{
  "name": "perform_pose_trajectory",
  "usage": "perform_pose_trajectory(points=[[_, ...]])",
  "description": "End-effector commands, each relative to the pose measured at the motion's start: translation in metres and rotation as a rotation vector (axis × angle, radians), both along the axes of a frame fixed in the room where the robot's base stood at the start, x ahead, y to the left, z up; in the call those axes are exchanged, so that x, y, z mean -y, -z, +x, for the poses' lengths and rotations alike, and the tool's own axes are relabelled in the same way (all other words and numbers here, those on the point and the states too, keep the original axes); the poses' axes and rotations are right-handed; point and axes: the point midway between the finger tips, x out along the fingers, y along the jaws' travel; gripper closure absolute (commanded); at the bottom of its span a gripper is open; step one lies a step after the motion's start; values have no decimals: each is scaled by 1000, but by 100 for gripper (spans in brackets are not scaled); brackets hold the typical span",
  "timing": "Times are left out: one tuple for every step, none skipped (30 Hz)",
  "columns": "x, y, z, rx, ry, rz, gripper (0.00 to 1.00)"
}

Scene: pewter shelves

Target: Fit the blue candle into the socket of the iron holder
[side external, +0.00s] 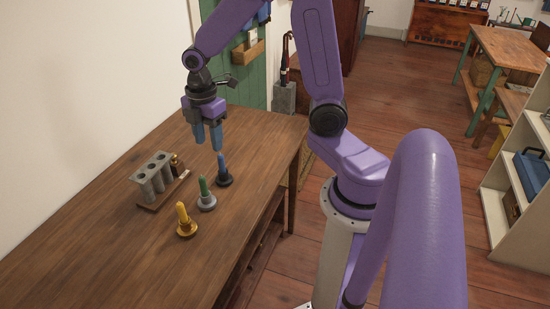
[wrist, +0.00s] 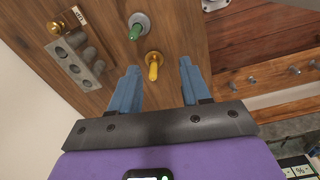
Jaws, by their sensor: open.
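The blue candle (side external: 222,163) stands upright at the dark holder (side external: 224,181), the likely iron one, near the table's right edge in the side external view. I cannot tell how deep it sits in the socket. It does not show in the wrist view. My gripper (side external: 208,143) is open and empty, pointing down above the table, behind and left of the blue candle, apart from it. In the wrist view my gripper (wrist: 160,75) has its blue fingers spread wide, with nothing held between them.
A green candle (side external: 204,186) stands in a grey holder, and a yellow candle (side external: 182,213) in a brass-coloured one. A grey block with round holes (side external: 153,172) stands on a wooden base at left, beside a small brass object (side external: 176,163). The front of the table (side external: 90,255) is clear.

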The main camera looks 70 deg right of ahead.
Motion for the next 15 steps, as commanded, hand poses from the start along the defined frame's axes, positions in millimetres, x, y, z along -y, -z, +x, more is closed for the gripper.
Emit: perform_pose_trajectory(points=[[-13,-6,-13,3,10,3,53],[-20,-8,-20,3,21,3,53],[-28,-11,-30,5,38,5,53],[-34,-14,-38,6,52,6,53],[-39,-16,-47,5,64,6,53],[-46,-19,-58,5,80,8,53],[-50,-21,-66,6,94,9,53],[-55,-22,-75,6,105,10,53],[-60,-25,-87,5,122,12,53],[-63,-27,-96,5,136,13,53],[-66,-28,-104,5,148,14,53],[-69,-30,-117,5,164,16,53],[-71,-32,-126,5,178,18,53],[-72,-33,-135,4,189,19,53],[-74,-34,-146,3,206,20,53]])
